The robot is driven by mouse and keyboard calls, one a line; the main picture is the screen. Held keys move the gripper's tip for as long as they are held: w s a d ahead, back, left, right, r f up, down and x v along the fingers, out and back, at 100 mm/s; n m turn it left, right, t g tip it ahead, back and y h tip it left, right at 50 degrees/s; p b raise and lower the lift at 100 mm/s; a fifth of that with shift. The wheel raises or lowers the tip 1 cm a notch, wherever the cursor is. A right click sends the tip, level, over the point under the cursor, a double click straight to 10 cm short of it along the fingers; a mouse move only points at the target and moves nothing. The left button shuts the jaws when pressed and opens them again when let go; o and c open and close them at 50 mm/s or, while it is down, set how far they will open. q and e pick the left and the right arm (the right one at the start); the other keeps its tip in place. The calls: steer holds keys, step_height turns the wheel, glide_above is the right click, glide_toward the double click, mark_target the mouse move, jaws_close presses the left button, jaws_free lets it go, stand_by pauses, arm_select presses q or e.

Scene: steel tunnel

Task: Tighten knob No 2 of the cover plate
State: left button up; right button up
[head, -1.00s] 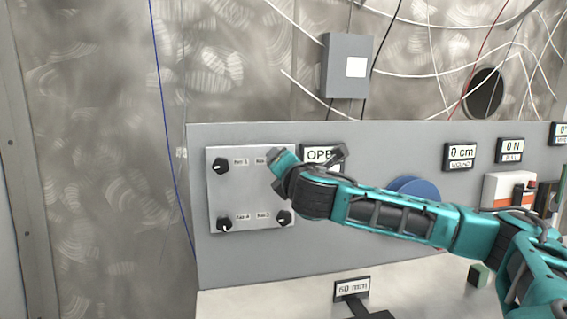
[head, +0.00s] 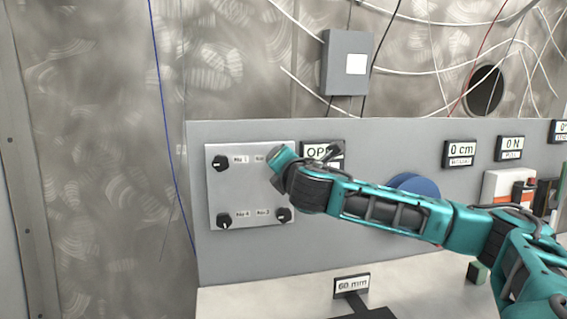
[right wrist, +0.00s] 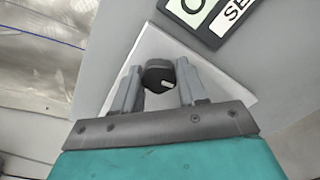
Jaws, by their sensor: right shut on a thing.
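The cover plate (head: 250,187) is a light square on the left part of the grey panel. Three black knobs show in the head view: No 1 (head: 220,162) at upper left, No 4 (head: 223,221) at lower left and one at lower right (head: 284,214). My right gripper (head: 281,158) is at the plate's upper right corner and hides the knob there. In the right wrist view a black knob (right wrist: 158,75) with a small white mark sits between the two fingers of the gripper, which is shut on it. My left gripper is not in view.
Right of the plate are an OPEN sign (head: 320,152), partly behind my right arm, and a blue disc (head: 415,187). A grey box (head: 346,64) with cables hangs above the panel. A 60 mm sign (head: 351,287) stands on the ledge below.

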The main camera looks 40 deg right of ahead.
steer(key=shift+c, duration=0.2)
steer(key=shift+a+f+m, duration=0.1)
steer(key=shift+f+m, duration=0.1)
steer(key=shift+m, duration=0.1)
stand_by(0.7)
